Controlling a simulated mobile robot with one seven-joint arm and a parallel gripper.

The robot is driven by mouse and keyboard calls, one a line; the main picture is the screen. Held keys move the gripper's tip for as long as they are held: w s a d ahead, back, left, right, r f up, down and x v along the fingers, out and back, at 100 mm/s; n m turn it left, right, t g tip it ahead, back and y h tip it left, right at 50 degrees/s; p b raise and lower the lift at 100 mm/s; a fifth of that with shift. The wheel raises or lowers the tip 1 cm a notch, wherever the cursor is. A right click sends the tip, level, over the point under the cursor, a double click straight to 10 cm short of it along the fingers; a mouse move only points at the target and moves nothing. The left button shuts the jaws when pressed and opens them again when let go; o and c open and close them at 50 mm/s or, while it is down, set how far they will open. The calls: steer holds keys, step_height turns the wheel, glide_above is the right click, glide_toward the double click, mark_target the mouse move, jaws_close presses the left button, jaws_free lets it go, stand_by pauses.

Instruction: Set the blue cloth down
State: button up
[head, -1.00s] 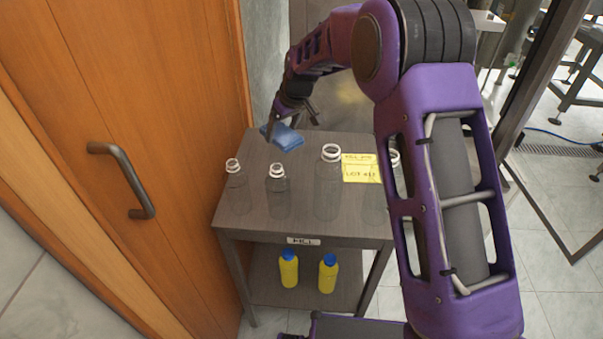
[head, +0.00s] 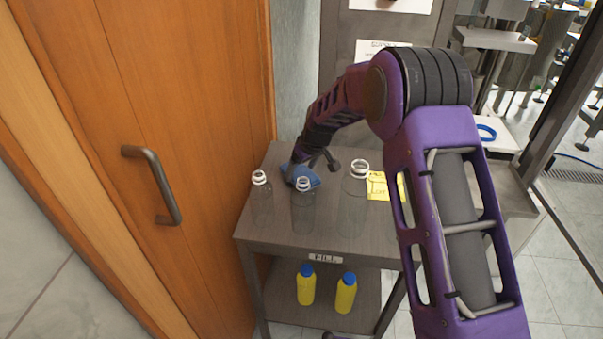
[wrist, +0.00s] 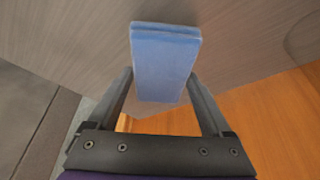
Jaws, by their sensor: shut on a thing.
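The blue cloth (head: 301,175) is a folded pad at the back left of the grey trolley top (head: 268,222), behind the clear bottles. My gripper (head: 312,166) is above it, partly hidden by the arm's own links. In the wrist view the blue cloth (wrist: 165,62) sits between the two fingers of my gripper (wrist: 165,90), which are shut on it. The trolley top (wrist: 90,40) lies close beneath the cloth. I cannot tell whether the cloth touches it.
Several clear bottles (head: 354,205) with white rings stand along the front of the trolley. A yellow note (head: 377,186) is on the right. Two yellow bottles (head: 345,294) stand on the lower shelf. A wooden cabinet (head: 190,80) borders the trolley on the left.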

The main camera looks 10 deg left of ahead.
steer(key=shift+f, duration=0.35)
steer(key=shift+f, duration=0.1)
steer(key=shift+f, duration=0.15)
steer(key=o, duration=1.1)
steer(key=shift+r, duration=0.35)
steer(key=p+v, duration=0.1)
steer(key=v, duration=1)
steer(key=shift+s+d+r, duration=0.1)
steer(key=shift+s+r, duration=0.05)
steer(key=shift+r, duration=0.2)
